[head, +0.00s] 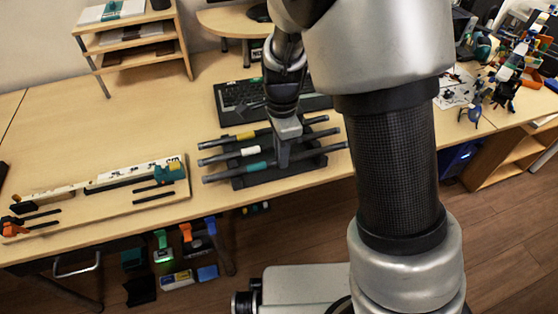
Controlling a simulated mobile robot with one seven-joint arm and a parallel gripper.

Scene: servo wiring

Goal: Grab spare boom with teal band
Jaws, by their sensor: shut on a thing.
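The spare boom with the teal band (226,174) is a dark rod at the front of a row of three on a black rack (300,165). Its teal band shows just left of my gripper. My gripper (283,163) points down and is shut on this boom, right of the band. The boom lies at or just above the rack; I cannot tell which. Behind it are a boom with a white band (250,151) and one with a yellow band (245,135). My fingers hide a short part of the booms.
A keyboard (238,94) lies behind the rack. A wooden shelf (135,45) stands at the back left. The left middle tabletop (130,130) is clear.

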